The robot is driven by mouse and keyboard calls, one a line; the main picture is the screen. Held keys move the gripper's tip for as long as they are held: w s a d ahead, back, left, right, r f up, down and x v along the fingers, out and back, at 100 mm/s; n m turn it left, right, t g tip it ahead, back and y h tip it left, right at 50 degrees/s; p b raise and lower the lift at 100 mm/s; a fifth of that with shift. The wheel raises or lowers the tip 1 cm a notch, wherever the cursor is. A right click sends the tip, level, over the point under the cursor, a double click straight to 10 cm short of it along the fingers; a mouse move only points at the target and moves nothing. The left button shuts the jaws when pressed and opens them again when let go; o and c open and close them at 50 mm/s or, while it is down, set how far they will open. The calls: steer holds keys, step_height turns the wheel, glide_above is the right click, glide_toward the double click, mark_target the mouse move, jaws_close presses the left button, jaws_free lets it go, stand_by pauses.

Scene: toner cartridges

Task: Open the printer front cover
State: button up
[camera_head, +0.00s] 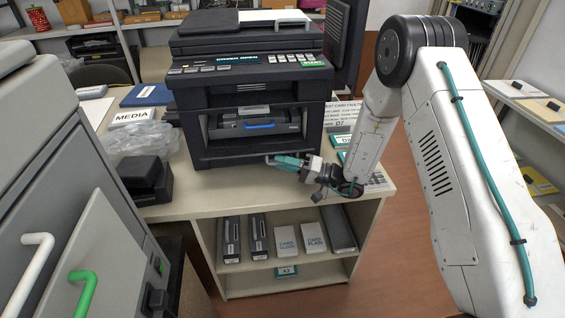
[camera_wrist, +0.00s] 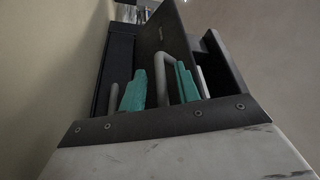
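The dark printer (camera_head: 250,90) stands on the table, and its display (camera_head: 238,58) reads "COVER OPEN". Its front bay is exposed, showing a cartridge with a blue handle (camera_head: 258,126). The front cover seems to be the dark panel low at the printer's front, but its exact angle is hard to tell. My gripper (camera_head: 283,160) is at the lower right of the printer front. In the wrist view its teal fingers (camera_wrist: 160,88) are apart, with one leg of a grey handle (camera_wrist: 163,65) between them. Contact with the handle cannot be told.
A box marked MEDIA (camera_head: 132,117), a clear plastic bag (camera_head: 138,143) and a black device (camera_head: 148,180) stand left of the printer. Paper sheets (camera_head: 345,112) lie to its right. The shelf below (camera_head: 285,270) holds cartridges and card boxes. A grey cabinet (camera_head: 75,160) is at left.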

steer(key=v, duration=0.7)
steer(key=shift+d, duration=0.2)
steer(key=shift+d+f, duration=0.1)
steer(key=shift+d, duration=0.05)
